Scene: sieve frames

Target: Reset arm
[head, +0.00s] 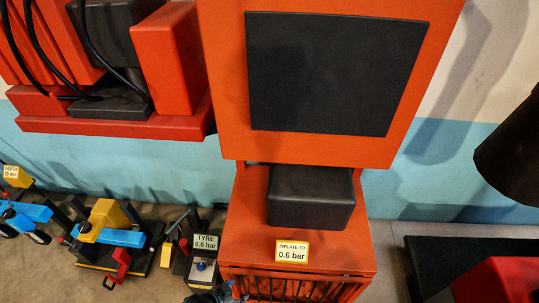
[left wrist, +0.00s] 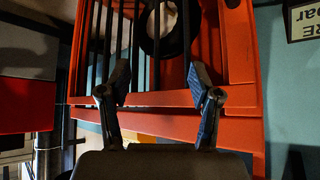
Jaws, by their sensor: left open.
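My left gripper (head: 222,294) shows only in part at the bottom edge of the head view, beside the lower left corner of an orange cage. In the left wrist view its two fingers (left wrist: 160,78) stand wide apart with nothing between them. They are in front of the orange frame with dark bars (left wrist: 226,45); I cannot tell whether they touch it. My right gripper is not in view.
The orange cage (head: 325,285) bears a label reading "INFLATE TO 0.6 bar" (head: 292,251). A dark panel (head: 335,75) stands above it. A round dark ring (left wrist: 146,42) shows behind the bars.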

